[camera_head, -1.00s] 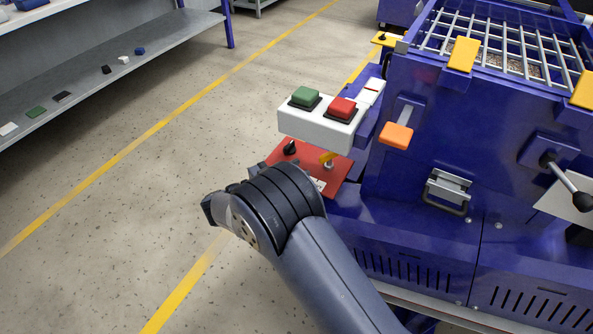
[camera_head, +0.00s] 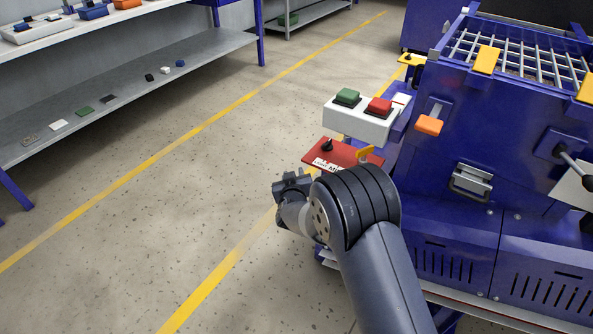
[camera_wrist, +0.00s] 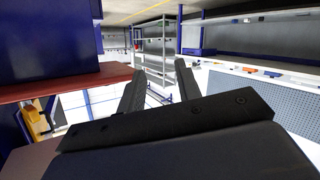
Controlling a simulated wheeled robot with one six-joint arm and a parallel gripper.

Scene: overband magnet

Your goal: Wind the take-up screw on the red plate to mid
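The red plate (camera_head: 340,155) sticks out from the machine below the white button box in the head view. It carries a black knob (camera_head: 327,146), a yellow part (camera_head: 364,153) and a white label too small to read fully. I cannot tell the screw's setting. My gripper (camera_head: 284,188) is just left of and in front of the plate, partly hidden by my wrist. In the wrist view my gripper (camera_wrist: 160,72) has its two dark fingers apart with nothing between them. A red edge (camera_wrist: 65,84), likely the plate, lies to their left.
The white box (camera_head: 360,122) with a green and a red button stands above the plate. The blue machine (camera_head: 470,140) fills the right, with an orange handle (camera_head: 429,125). Shelving (camera_head: 120,85) with small items stands at the left. The floor between is clear.

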